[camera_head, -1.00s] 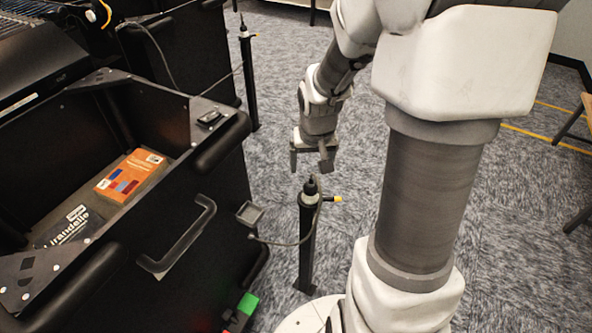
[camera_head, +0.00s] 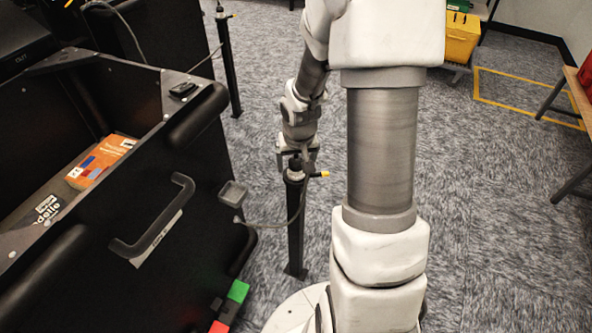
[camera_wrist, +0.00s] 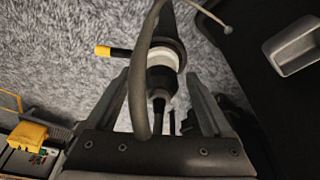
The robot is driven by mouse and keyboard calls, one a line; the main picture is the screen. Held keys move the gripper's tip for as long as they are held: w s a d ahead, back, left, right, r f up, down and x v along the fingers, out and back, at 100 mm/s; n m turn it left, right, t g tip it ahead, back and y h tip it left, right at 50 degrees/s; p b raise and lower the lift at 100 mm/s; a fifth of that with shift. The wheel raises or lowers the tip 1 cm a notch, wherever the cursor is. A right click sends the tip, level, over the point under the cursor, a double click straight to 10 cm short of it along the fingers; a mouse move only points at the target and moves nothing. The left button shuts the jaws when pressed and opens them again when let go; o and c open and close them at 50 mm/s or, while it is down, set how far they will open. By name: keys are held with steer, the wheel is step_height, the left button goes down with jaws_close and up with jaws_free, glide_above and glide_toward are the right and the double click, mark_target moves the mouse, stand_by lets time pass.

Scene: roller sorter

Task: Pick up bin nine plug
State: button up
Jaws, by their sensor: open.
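The plug (camera_wrist: 160,78), black with a pale ring, sits at the top of a thin black post (camera_head: 296,232). A cable (camera_head: 268,222) runs from it to the side of the near black bin. A yellow-tipped stub (camera_head: 319,174) sticks out sideways from the post top. My gripper (camera_head: 297,158) is at the post top, pointing down. In the wrist view my gripper (camera_wrist: 160,88) is open, its two fingers on either side of the plug, with the cable looping across in front. I cannot tell whether a finger touches the plug.
The black bin (camera_head: 165,262) with a handle (camera_head: 157,222) stands close on the left, books (camera_head: 101,160) inside. A second post (camera_head: 229,65) stands behind. A yellow container (camera_head: 461,38) is at the back right. Carpet right of the post is clear.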

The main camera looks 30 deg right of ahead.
mark_target(299, 158)
jaws_close()
steer(key=shift+r, duration=0.1)
stand_by(0.3)
steer(key=shift+r+p, duration=0.45)
steer(key=shift+r, duration=0.15)
steer(key=r+p, duration=0.1)
steer(key=r, duration=0.1)
steer(key=r+p, duration=0.1)
steer(key=shift+d+r, duration=0.4)
steer(key=w+d+r+p, duration=0.1)
steer(key=d+r+p, duration=0.3)
steer(key=d, duration=0.6)
step_height(299, 158, up, 2)
steer(key=shift+w+d, duration=0.2)
steer(key=shift+d, duration=0.2)
